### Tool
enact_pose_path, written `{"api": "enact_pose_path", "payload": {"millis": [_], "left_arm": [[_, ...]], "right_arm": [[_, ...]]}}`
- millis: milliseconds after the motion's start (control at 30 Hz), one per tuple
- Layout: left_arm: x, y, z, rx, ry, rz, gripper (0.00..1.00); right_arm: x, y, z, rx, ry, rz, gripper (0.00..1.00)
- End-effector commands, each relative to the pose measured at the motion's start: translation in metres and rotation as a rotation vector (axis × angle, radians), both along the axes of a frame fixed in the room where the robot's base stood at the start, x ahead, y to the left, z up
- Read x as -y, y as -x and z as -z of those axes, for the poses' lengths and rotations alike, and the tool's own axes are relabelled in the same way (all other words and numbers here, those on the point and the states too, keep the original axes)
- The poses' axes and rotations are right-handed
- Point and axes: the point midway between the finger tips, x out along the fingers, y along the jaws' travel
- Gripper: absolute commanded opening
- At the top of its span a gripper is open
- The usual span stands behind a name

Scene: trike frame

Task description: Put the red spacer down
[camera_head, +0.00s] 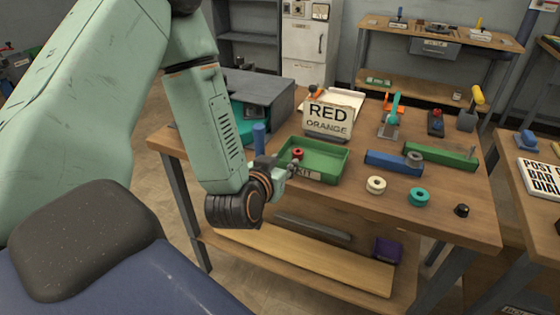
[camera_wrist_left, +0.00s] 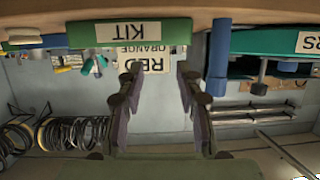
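The red spacer (camera_head: 298,153) shows as a small red ring in the left part of the green kit tray (camera_head: 335,155), just beyond my gripper; whether it rests on the tray floor I cannot tell. My left gripper (camera_head: 291,168) is at the tray's front left corner. In the left wrist view, which is upside down, its two fingers (camera_wrist_left: 159,75) stand apart with nothing seen between them. The tray's KIT label (camera_wrist_left: 128,32) and the RED ORANGE sign (camera_wrist_left: 148,60) lie beyond them. The red spacer is not seen there. My right gripper is not in view.
The RED ORANGE sign (camera_head: 327,118) stands behind the tray. A blue cylinder (camera_head: 259,138) stands to its left. To the right are a blue bar (camera_head: 390,163), a green bar (camera_head: 448,158), a cream spacer (camera_head: 375,185), a teal spacer (camera_head: 419,197) and a black knob (camera_head: 461,210).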

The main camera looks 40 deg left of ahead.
Motion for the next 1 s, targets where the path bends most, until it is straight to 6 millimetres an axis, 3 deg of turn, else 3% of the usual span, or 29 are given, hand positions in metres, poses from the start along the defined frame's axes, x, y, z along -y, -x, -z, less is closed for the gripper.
{"api": "enact_pose_path", "payload": {"millis": [267,367,433,567,600,700,833,900,1000], "left_arm": [[0.005,0.011,-0.002,-0.008,0.002,0.004,0.35],[0.017,0.022,0.023,-0.092,0.020,0.041,0.35],[0.035,0.041,0.058,-0.217,0.050,0.088,0.35],[0.072,0.107,0.135,-0.543,0.119,0.175,0.35],[0.081,0.133,0.154,-0.645,0.137,0.193,0.35],[0.098,0.196,0.190,-0.878,0.172,0.218,0.35],[0.108,0.259,0.212,-1.096,0.195,0.226,0.35],[0.111,0.280,0.216,-1.164,0.199,0.224,0.35],[0.112,0.293,0.218,-1.209,0.203,0.221,0.35]], "right_arm": [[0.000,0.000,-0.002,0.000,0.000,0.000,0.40],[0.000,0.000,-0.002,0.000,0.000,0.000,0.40],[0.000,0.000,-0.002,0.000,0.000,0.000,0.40],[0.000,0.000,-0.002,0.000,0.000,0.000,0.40],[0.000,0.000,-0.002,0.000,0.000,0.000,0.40],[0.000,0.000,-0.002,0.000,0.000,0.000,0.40],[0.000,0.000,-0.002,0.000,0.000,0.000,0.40],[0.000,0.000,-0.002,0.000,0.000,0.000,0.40],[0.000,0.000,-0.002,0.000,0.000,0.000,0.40]]}}
